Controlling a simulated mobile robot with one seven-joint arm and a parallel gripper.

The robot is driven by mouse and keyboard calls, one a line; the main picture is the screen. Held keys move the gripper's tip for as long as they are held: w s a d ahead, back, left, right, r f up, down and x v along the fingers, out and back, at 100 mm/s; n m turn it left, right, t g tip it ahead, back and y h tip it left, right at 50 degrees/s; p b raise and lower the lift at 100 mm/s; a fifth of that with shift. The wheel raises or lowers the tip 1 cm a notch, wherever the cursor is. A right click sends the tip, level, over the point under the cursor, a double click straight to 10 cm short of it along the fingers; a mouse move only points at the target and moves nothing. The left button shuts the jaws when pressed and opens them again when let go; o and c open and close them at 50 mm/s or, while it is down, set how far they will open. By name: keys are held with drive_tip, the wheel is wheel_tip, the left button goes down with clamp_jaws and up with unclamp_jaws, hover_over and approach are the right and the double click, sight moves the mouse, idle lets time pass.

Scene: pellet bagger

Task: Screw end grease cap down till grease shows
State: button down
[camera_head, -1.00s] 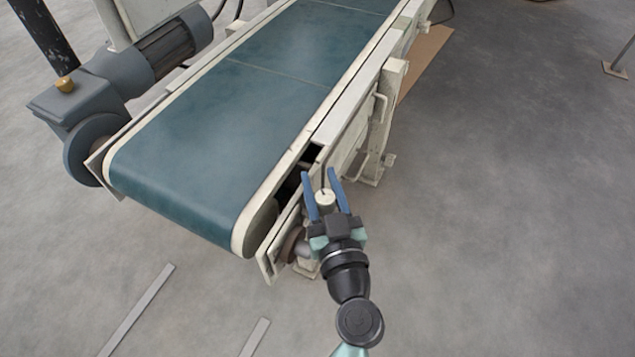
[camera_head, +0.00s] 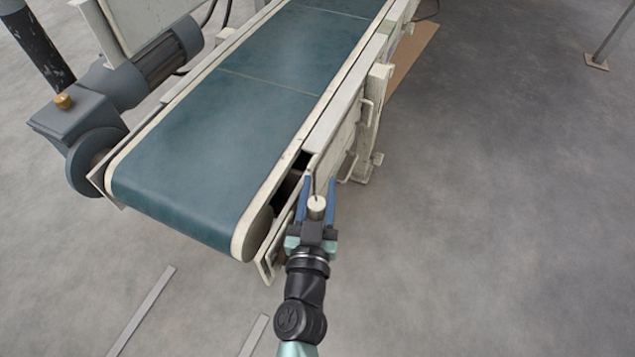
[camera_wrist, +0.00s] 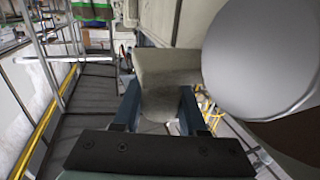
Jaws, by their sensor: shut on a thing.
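The grease cap (camera_head: 317,207) is a small pale, cream cylinder at the near right corner of the conveyor frame. In the wrist view the cap (camera_wrist: 165,75) appears as a pale block between the blue fingers. My gripper (camera_head: 318,184) is shut on it, one finger on each side; the gripper also shows in the wrist view (camera_wrist: 159,95). The cap's seat is hidden, and no grease is visible.
The conveyor's blue-green belt (camera_head: 215,135) and its pale side frame (camera_head: 345,95) lie left of and beyond my gripper. A large pale rounded part (camera_wrist: 262,55) is close on the right in the wrist view. The floor (camera_head: 480,220) to the right is open.

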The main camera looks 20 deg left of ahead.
drive_tip(key=shift+d+r+m+h+p, duration=0.15)
drive_tip(key=shift+m+h+p, duration=0.3)
drive_tip(key=shift+p, duration=0.25)
drive_tip(key=m+h+p, duration=0.1)
drive_tip(key=h+p, duration=0.1)
drive_tip(key=p, duration=0.2)
drive_tip(key=shift+d+t+h, duration=0.15)
drive_tip(key=shift+t+h, duration=0.1)
drive_tip(key=shift+t, duration=0.05)
drive_tip(key=shift+w+d+m+h+p, duration=0.1)
drive_tip(key=shift+m+h+p, duration=0.4)
drive_tip(key=shift+p, duration=0.4)
drive_tip(key=shift+h+p, duration=0.3)
drive_tip(key=shift+p, duration=0.25)
drive_tip(key=shift+d+f+m+h+p, duration=0.15)
drive_tip(key=shift+f+m+h+p, duration=0.1)
drive_tip(key=shift+m+h+p, duration=0.1)
drive_tip(key=shift+c, duration=2.3)
unclamp_jaws()
